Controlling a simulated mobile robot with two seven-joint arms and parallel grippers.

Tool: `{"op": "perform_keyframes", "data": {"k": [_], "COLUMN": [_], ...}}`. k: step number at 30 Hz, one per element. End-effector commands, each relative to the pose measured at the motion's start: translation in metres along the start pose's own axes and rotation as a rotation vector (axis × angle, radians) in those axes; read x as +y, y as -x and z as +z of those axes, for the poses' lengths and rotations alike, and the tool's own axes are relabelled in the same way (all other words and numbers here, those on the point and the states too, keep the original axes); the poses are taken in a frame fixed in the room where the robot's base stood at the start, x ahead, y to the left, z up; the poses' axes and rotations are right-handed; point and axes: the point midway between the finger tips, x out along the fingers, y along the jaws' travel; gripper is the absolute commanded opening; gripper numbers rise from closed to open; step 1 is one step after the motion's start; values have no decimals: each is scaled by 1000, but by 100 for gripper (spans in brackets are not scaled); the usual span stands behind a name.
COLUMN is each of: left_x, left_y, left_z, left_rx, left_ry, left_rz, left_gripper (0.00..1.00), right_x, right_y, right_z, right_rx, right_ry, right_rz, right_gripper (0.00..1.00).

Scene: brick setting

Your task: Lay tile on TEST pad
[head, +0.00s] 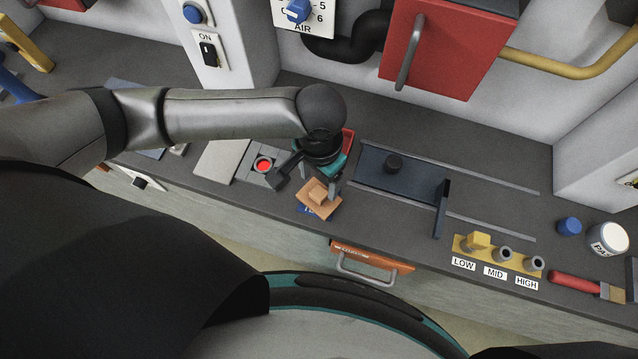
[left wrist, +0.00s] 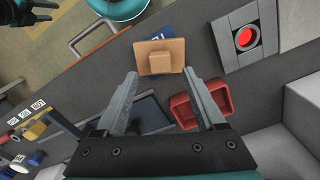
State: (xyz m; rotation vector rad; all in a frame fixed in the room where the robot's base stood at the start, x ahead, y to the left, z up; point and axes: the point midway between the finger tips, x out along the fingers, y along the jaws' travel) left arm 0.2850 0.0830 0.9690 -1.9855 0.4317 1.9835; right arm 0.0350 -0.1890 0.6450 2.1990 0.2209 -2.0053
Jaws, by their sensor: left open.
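The tan tile (head: 316,207) with a square knob on top is near the bench's front edge, below my left gripper (head: 320,176). It also shows in the left wrist view (left wrist: 147,62). It covers much of a blue pad (left wrist: 185,34), whose white letters are partly hidden and cannot be read in full. The tile looks turned relative to the pad; whether it lies fully flat is unclear. My left gripper (left wrist: 160,73) is open, its fingers apart with the tile's knob beyond and between the tips, and it holds nothing.
A red open bin (left wrist: 183,112) stands just behind the gripper. A red button box (head: 264,165) is to the left. A dark slide (head: 375,175) with rails is to the right. An orange drawer with a handle (head: 372,258) is below the front edge. Dark machinery, perhaps mine, shows top left in the wrist view.

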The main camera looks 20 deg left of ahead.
Motion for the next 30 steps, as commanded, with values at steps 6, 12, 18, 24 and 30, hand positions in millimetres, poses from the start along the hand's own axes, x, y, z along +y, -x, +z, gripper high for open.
{"op": "perform_keyframes", "data": {"k": [6, 12, 18, 24, 30], "left_x": [0, 0, 0, 0, 0], "left_y": [46, 64, 67, 67, 67], "left_z": [-1, 0, 0, 0, 0], "left_rx": [2, 0, -1, -1, -1], "left_ry": [0, 1, 1, 1, 1], "left_rz": [0, 1, 0, 0, 0], "left_gripper": [72, 72, 72, 72, 72], "right_x": [0, 0, 0, 0, 0], "right_y": [9, 12, 12, 11, 11], "right_z": [-1, -1, -1, -1, -1], "right_rx": [0, 0, 0, 0, 0], "right_ry": [1, 1, 0, 0, 0], "right_rz": [0, -1, -1, -1, 0], "right_gripper": [50, 50, 50, 50, 50]}}
